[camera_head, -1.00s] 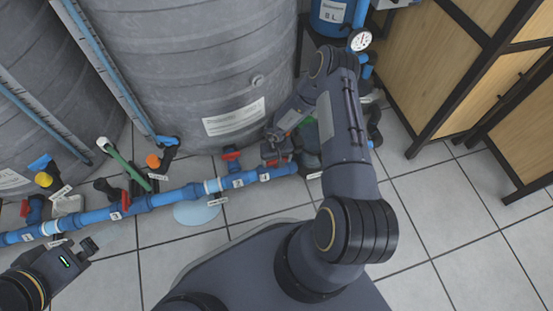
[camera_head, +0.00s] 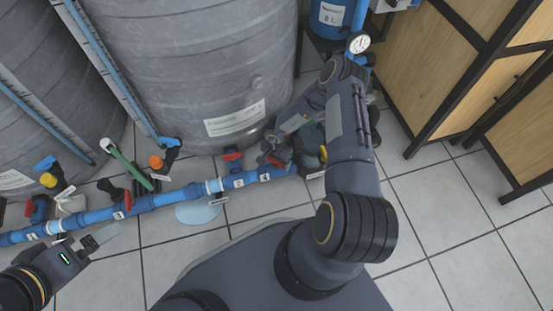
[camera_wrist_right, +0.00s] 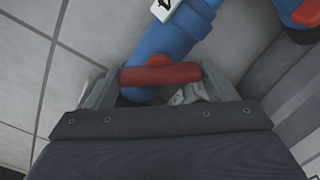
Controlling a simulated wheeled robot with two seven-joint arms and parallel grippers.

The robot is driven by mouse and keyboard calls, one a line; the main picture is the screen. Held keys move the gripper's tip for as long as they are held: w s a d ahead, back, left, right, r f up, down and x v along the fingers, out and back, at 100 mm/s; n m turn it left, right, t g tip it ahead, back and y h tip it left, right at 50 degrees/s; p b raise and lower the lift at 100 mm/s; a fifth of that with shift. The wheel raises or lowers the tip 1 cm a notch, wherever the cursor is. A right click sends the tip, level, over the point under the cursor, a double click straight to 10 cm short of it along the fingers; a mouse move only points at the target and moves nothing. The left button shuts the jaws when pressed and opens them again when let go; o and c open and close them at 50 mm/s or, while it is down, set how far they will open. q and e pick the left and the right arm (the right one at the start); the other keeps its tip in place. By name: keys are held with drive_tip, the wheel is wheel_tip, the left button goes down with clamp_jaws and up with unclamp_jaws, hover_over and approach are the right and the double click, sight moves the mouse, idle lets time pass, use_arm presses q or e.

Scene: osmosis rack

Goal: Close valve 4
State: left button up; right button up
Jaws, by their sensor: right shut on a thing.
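Valve 4 sits at the right end of the blue pipe (camera_head: 160,200), by the label "4" (camera_head: 265,177). In the right wrist view its red handle (camera_wrist_right: 162,73) lies between my fingers, at an angle to the blue pipe (camera_wrist_right: 172,42); a label with a "4" (camera_wrist_right: 166,7) shows above it. My right gripper (camera_head: 271,156) is shut on this handle; in the head view the gripper partly hides it. My left gripper (camera_head: 90,244) is at the lower left, apart from the pipe, and I cannot tell its opening.
Another red-handled valve (camera_head: 232,153) stands just left of valve 4 by the label "3". Grey tanks (camera_head: 200,70) rise close behind the pipe. A puddle (camera_head: 198,213) lies on the tiles before it. Wooden cabinets (camera_head: 425,70) stand right; floor (camera_head: 450,220) there is clear.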

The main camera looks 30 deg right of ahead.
drive_tip(key=m, duration=0.4)
drive_tip(key=shift+m, duration=0.3)
drive_tip(key=shift+m+p, duration=0.45)
drive_tip(key=shift+m, duration=1.45)
drive_tip(key=o, duration=1)
wheel_tip(320, 180, up, 8)
drive_tip(key=p, duration=0.3)
drive_tip(key=shift+f, duration=0.1)
